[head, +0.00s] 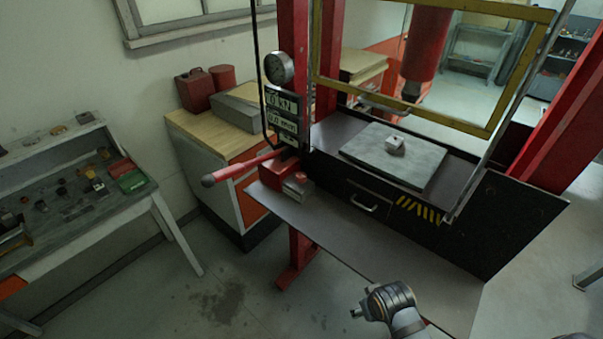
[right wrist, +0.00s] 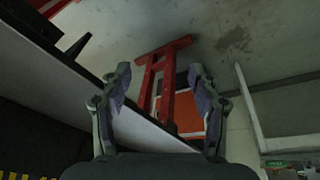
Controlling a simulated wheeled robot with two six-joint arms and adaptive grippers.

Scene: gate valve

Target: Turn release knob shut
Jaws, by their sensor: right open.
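The red hand pump (head: 283,174) sits at the left end of the press's grey shelf, with a long red lever (head: 238,169) pointing left. A small dark fitting (head: 277,199) at the pump's front may be the release knob, but it is too small to tell. My right gripper shows in the right wrist view (right wrist: 160,78), its two fingers spread with nothing between them. In the head view my right arm is at the bottom, in front of the shelf and well apart from the pump. My left gripper is not in view.
A pressure gauge (head: 279,67) and a digital readout (head: 284,112) stand above the pump. A yellow guard frame (head: 408,115) fronts the press, with a small metal block (head: 395,146) on its plate. The shelf (head: 385,247) is bare right of the pump. A workbench (head: 75,232) stands left.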

